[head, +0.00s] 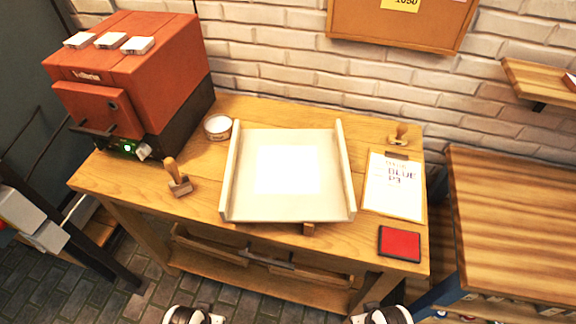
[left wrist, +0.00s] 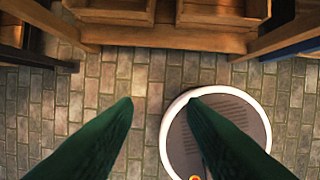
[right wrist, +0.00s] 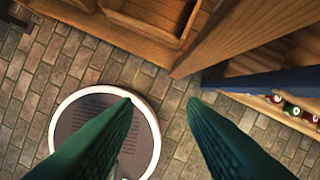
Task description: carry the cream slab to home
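The cream slab (head: 242,205) lies flat on the wooden workbench, with a raised rail along its left and right sides. A bright white square (head: 288,169) shows in its middle; I cannot tell whether it is a separate sheet or a marking. No spot labelled home is readable. My left gripper (left wrist: 160,100) is open and empty, with its green fingers apart over the floor. My right gripper (right wrist: 160,100) is also open and empty over the floor. In the head view both arms show only at the bottom edge, in front of the bench and well apart from the slab.
On the workbench (head: 145,195), a red oven-like box (head: 130,75), a round tin (head: 218,127) and a wooden stamp (head: 178,178) are left of the slab. A clipboard (head: 393,190), another stamp (head: 399,135) and a red pad (head: 399,243) are right. A brick wall stands behind.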

